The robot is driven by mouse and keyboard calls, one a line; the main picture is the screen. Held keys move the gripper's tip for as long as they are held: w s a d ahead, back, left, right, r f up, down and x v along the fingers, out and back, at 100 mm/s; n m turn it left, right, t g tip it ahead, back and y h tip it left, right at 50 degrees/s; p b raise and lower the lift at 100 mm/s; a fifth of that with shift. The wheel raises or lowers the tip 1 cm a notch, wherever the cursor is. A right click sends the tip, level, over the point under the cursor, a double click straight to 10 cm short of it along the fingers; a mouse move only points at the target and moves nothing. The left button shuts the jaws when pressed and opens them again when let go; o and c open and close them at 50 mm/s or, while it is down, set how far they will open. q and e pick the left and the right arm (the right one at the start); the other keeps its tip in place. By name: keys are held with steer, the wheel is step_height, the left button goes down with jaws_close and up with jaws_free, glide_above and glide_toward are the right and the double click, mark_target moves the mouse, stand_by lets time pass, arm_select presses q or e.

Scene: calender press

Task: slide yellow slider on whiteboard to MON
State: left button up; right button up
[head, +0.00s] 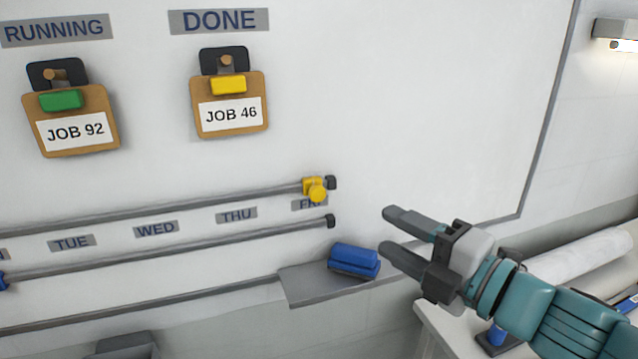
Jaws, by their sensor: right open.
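The yellow slider (315,189) sits at the right end of the upper rail (180,216), over the FRI label (309,204), which it partly covers. Labels THU (236,215), WED (156,229) and TUE (71,243) run to the left below that rail. The MON label is not readable; only the edge of a label shows at the left border. My right gripper (388,230) is open and empty, to the right of and slightly below the yellow slider, apart from it, fingers pointing left. My left gripper is not in view.
A blue slider (3,282) is on the lower rail (180,250) at the left border. A blue eraser (354,260) lies on the ledge (305,285) below the rails. Tags JOB 92 (76,131) and JOB 46 (231,115) hang above. A white table with a roll (580,258) stands right.

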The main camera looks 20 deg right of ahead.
mark_target(320, 195)
steer(key=x, duration=1.6)
steer(key=shift+w+a+f, duration=0.1)
steer(key=shift+w, duration=0.05)
jaws_close()
